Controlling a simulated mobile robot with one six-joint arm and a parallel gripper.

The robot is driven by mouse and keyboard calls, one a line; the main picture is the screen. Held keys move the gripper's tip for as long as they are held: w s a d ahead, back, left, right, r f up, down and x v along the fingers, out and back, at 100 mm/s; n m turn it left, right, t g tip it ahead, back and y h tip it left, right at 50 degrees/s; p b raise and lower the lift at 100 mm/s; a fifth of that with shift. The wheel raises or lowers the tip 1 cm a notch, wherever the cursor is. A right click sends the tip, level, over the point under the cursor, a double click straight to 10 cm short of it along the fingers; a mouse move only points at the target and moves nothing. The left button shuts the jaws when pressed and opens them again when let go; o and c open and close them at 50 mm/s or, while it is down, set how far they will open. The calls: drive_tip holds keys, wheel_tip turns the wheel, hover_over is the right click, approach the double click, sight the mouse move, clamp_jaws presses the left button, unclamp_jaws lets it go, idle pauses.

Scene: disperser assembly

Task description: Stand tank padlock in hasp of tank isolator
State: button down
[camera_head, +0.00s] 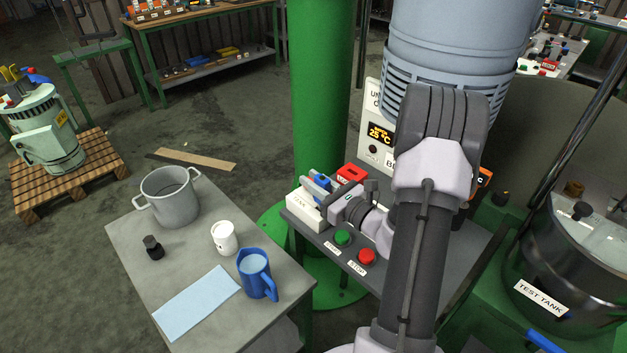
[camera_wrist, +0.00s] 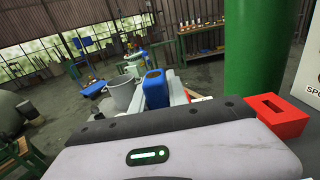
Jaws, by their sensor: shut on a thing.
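My gripper (camera_head: 322,194) is shut on a blue block-shaped thing, apparently the tank padlock (camera_head: 319,182), at the white isolator box (camera_head: 307,214) lettered "TANK". In the wrist view the blue padlock (camera_wrist: 154,88) stands roughly upright beyond my wrist body, with a dark opening in its top.
A red block (camera_head: 351,174) with a rectangular opening lies close behind the gripper. A green button (camera_head: 342,237) and a red button (camera_head: 367,257) are in front. The side table holds a pot (camera_head: 174,205), white cup (camera_head: 224,238) and blue jug (camera_head: 257,278). A green post (camera_head: 320,90) stands behind.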

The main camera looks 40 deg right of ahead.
drive_tip(key=shift+f+b, duration=1.1)
drive_tip(key=shift+f, duration=0.25)
drive_tip(key=c, duration=1.2)
unclamp_jaws()
drive_tip(key=shift+s, duration=0.1)
drive_tip(key=s+p, duration=0.1)
drive_tip(key=s, duration=0.4)
drive_tip(key=s+d+p, duration=0.1)
drive_tip(key=s, duration=0.5)
drive_tip(key=s+p, duration=0.1)
drive_tip(key=s, duration=0.5)
drive_tip(key=shift+s+d, duration=0.15)
